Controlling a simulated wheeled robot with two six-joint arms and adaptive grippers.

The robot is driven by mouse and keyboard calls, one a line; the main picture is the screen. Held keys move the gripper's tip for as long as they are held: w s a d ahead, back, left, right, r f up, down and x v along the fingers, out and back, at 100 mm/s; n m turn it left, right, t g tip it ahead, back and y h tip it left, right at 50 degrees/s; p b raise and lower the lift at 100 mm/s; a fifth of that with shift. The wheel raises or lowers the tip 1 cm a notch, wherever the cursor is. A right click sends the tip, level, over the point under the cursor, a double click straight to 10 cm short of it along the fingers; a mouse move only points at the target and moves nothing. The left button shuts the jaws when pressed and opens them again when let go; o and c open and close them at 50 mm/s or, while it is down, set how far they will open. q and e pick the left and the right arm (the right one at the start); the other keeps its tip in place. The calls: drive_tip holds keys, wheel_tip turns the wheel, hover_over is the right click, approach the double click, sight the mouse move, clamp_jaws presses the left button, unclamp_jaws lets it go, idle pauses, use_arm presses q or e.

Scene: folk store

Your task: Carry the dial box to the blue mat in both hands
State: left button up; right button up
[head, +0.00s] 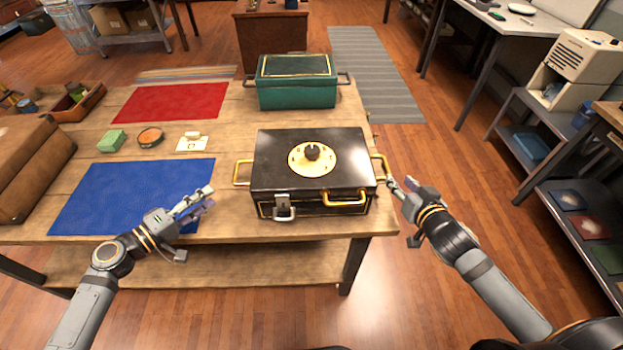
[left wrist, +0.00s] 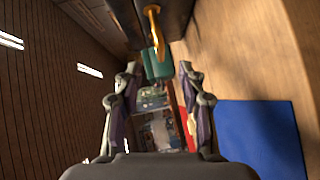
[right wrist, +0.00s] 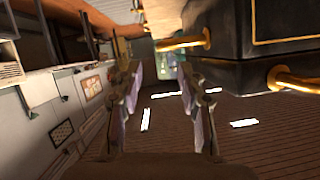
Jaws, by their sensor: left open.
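The dial box (head: 270,160) is a black case with a cream dial on its lid, at the wooden table's front right. It has brass handles on its left side (head: 242,172) and right side (head: 380,168). The blue mat (head: 125,195) lies bare to its left. My left gripper (head: 208,194) is open and empty over the mat's right edge, apart from the box; the left wrist view shows a brass handle (left wrist: 155,32) ahead of its fingers. My right gripper (head: 398,184) is open close by the right handle (right wrist: 183,43); I cannot tell whether they touch.
A green box (head: 297,90) stands behind the dial box. A red mat (head: 172,102), a green block (head: 111,140), a round tin (head: 150,137) and a card (head: 192,142) lie behind the blue mat. A brown case (head: 30,165) stands at the left.

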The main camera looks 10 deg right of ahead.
sight(234, 179)
use_arm(q)
drive_tip(key=x, duration=1)
use_arm(e)
drive_tip(key=x, duration=1)
drive_tip(key=shift+a, duration=0.1)
use_arm(q)
clamp_jaws()
use_arm(e)
drive_tip(key=shift+s, duration=0.1)
clamp_jaws()
